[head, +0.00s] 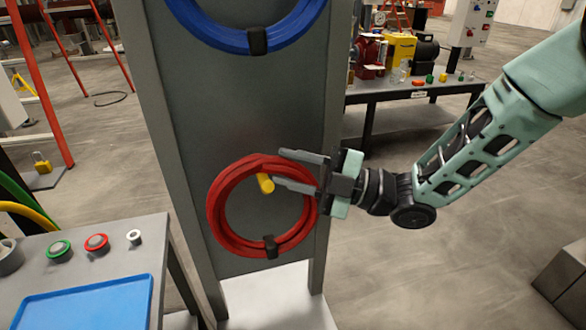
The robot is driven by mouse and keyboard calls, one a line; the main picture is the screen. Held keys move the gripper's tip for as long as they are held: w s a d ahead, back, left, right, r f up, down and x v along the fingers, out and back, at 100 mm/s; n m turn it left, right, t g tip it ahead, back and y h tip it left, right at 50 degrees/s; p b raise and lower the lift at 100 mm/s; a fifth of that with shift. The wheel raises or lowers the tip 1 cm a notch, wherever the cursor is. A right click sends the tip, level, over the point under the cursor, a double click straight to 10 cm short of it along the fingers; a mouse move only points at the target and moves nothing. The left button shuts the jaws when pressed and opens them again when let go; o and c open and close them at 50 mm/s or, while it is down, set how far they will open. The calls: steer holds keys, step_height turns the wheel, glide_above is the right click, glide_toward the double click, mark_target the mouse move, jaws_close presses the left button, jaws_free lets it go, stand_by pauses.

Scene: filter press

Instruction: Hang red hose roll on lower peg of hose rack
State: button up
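The red hose roll (216,213) is upright against the lower part of the grey hose rack (231,110). The yellow lower peg (265,183) pokes through the ring, just under its top inner edge; I cannot tell whether the hose rests on it. A dark strap binds the roll at the bottom. My gripper (279,166) comes from the right with its fingers spread apart at the roll's upper right. One finger is above the hose and the other is inside the ring, near the peg. The hose lies between them, without clear sign of a squeeze.
A blue hose roll (220,36) hangs higher on the rack. A table with a blue tray (85,303) and small round fittings stands at the lower left. A workbench (420,90) with machine parts is behind at the right. The floor on the right is mostly clear.

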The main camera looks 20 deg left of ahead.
steer(key=shift+o, duration=0.3)
steer(key=shift+s+f, duration=0.1)
steer(key=shift+f, duration=0.15)
steer(key=shift+d, duration=0.2)
steer(key=w+d+m+t+h+p, duration=0.35)
steer(key=d+m+t+h, duration=0.45)
steer(key=d+m+h, duration=0.6)
steer(key=s+d+r+m+g+h+p, duration=0.2)
steer(key=s+d+m+g, duration=0.1)
steer(key=s, duration=0.8)
steer(key=s+d+r+m+g+h+p, duration=0.1)
steer(key=s+d+m+g+h+p, duration=0.1)
steer(key=s+d+m, duration=0.4)
steer(key=s+d+g+h, duration=0.1)
steer(key=s+d, duration=0.1)
steer(key=s, duration=0.3)
steer(key=shift+s+d+r+m+h, duration=0.2)
steer(key=shift+r+m+h, duration=0.1)
steer(key=shift+r, duration=0.05)
